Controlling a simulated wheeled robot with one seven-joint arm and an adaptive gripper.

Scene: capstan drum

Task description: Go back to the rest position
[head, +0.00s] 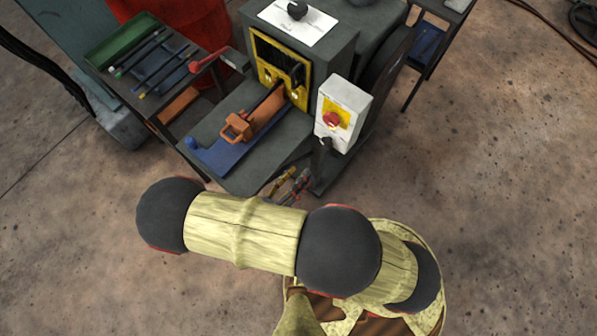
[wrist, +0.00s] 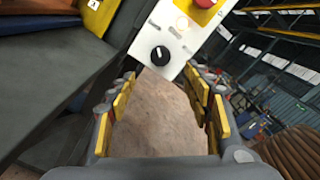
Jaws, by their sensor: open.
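My gripper (wrist: 163,112) is open in the wrist view, with its yellow-padded fingers spread apart and bare floor showing between them. In the head view my gripper (head: 287,184) is small and partly hidden behind my own arm, just below the front of the dark green machine (head: 262,150). The white control box (wrist: 176,38) with a black knob (wrist: 160,55) and a red button is just beyond the fingertips in the wrist view. The box (head: 342,108) also shows in the head view, on the machine's right front, its red button (head: 333,119) on a yellow plate.
A side table (head: 160,100) at left holds a green tray (head: 122,45), tools and a red-handled lever (head: 205,62). A red drum (head: 190,25) stands behind. The floor at right (head: 490,190) is clear.

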